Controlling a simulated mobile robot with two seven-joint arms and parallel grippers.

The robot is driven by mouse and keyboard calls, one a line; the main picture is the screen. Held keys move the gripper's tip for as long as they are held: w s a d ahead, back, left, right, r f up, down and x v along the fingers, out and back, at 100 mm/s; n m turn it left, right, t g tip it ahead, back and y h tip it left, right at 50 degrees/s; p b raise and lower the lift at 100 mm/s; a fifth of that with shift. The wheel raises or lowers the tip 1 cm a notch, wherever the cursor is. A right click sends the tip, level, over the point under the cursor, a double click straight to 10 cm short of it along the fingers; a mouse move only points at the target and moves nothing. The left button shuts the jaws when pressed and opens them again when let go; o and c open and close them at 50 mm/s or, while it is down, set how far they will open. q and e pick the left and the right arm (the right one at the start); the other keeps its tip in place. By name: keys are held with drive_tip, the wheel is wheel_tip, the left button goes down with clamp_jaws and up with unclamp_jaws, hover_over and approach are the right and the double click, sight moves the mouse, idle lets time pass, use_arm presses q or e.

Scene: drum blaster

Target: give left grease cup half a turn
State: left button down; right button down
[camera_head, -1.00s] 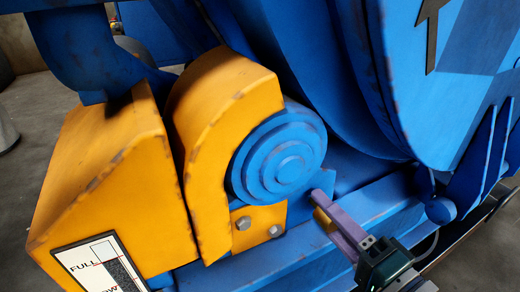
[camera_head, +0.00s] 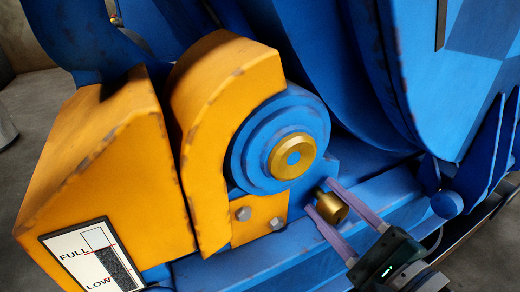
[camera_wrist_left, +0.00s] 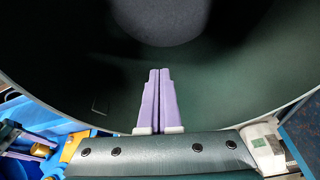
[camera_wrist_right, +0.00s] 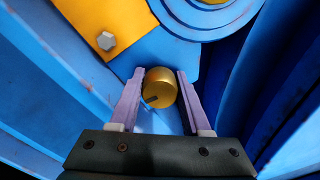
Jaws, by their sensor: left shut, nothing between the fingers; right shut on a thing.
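A small brass cup (camera_head: 333,208), which I take for the left grease cup, sits low right of the blue round hub. In the right wrist view the cup (camera_wrist_right: 159,84) shows a dark mark on its face. My right gripper (camera_head: 322,197) is shut on it, one purple finger on each side. In the right wrist view the fingers (camera_wrist_right: 158,82) flank the cup. My left gripper (camera_wrist_left: 159,72) is shut and empty, in front of a large dark round surface. The left gripper is outside the head view. Where the cup joins the machine is hidden.
The blue hub (camera_head: 245,150) has a brass ring (camera_head: 292,157) at its centre. Yellow housings (camera_head: 110,160) stand to the left, with a FULL/LOW gauge plate (camera_head: 93,260). Two bolts (camera_head: 243,214) sit below the hub. A blue beam (camera_head: 270,268) runs beneath the cup.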

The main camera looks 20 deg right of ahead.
drive_tip(key=shift+r+m, duration=0.1)
drive_tip(key=shift+m, duration=0.5)
drive_tip(key=shift+c, duration=1.9)
unclamp_jaws()
drive_tip(key=s+p, duration=0.2)
drive_tip(key=s, duration=0.8)
drive_tip(key=shift+d+p, duration=0.3)
drive_tip(key=shift+d, duration=0.1)
